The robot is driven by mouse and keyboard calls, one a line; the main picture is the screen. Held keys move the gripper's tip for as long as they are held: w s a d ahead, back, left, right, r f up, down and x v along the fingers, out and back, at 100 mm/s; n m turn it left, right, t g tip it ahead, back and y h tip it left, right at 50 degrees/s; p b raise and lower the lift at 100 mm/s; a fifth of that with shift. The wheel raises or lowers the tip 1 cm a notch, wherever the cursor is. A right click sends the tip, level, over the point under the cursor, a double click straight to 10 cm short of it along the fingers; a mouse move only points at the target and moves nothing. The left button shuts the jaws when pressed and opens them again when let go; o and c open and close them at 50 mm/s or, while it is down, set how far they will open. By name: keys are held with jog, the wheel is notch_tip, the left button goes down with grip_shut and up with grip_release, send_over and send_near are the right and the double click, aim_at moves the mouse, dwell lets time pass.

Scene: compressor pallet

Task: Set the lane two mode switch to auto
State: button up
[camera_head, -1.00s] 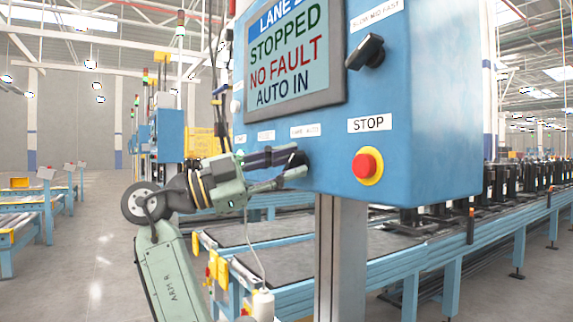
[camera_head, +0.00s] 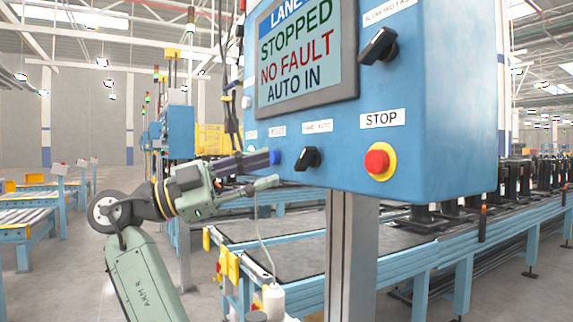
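The blue control box (camera_head: 440,110) for the lane hangs on a grey post. Its mode switch (camera_head: 308,158) is a black rotary knob on the lower front face, under a small white label (camera_head: 317,126) that seems to read HAND AUTO. The knob's handle is tilted, its upper end leaning right. The screen (camera_head: 303,55) reads STOPPED, NO FAULT, AUTO IN. My gripper (camera_head: 277,170) is left of the knob, its fingers apart and pointing right, with nothing between them. A small gap shows between the fingertips and the knob. A blue part (camera_head: 273,157) shows by the upper fingertip.
A red STOP button (camera_head: 379,162) on a yellow ring sits right of the mode switch. Another black knob (camera_head: 379,46) is above it, labelled SLOW MID FAST. Conveyors stand below and behind the box. Open floor lies at the left.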

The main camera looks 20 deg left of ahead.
jog(key=shift+v, duration=2.4)
